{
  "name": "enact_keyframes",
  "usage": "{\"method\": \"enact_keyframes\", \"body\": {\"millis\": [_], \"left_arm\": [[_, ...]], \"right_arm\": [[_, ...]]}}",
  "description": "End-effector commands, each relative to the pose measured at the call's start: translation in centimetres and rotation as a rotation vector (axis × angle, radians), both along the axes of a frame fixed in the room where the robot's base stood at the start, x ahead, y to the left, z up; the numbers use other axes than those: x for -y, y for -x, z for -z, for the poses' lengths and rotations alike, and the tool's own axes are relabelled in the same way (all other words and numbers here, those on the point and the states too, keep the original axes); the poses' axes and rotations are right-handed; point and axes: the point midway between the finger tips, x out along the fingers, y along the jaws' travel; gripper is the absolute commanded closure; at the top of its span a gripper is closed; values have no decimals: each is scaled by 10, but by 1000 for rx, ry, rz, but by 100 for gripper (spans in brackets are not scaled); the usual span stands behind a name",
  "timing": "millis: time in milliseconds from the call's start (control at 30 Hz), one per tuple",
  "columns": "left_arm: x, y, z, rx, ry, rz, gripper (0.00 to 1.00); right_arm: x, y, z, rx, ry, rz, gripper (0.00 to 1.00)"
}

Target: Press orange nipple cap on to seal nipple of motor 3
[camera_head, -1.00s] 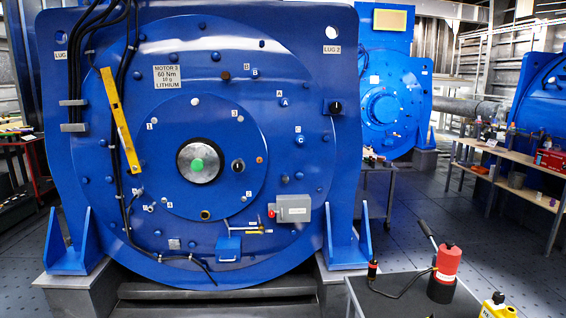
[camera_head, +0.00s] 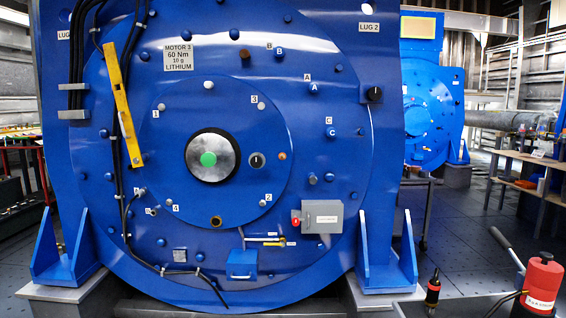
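Motor 3 (camera_head: 120,200), a large blue round machine with a label plate (camera_head: 179,58), fills the middle of the head view. A silver hub with a green centre (camera_head: 208,159) sits on its face. To the right of the hub are a black knob (camera_head: 256,160) and a small round orange-brown fitting (camera_head: 282,155); I cannot tell if this is the nipple or its cap. A brass-coloured ring with a dark centre (camera_head: 216,221) is below the hub. No loose orange cap can be made out. Neither of my grippers is in view.
A grey box with a red button (camera_head: 322,216) and a small blue box (camera_head: 241,264) stick out from the motor's lower face. A red cylinder (camera_head: 541,285) and a black-and-red tool (camera_head: 432,290) stand at lower right. A bench (camera_head: 512,180) is farther right, with open floor before it.

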Motion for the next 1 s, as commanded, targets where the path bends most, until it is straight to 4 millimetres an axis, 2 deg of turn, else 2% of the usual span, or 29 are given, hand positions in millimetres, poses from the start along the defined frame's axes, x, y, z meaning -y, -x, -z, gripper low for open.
{"method": "enact_keyframes", "body": {"millis": [433, 567, 733, 800, 1000], "left_arm": [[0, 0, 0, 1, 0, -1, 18], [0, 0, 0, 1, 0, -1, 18], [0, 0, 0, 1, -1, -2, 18], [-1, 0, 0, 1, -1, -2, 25], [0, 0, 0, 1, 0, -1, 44]], "right_arm": [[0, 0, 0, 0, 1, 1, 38], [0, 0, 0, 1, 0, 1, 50], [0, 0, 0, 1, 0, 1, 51], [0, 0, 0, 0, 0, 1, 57], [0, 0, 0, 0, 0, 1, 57]]}}
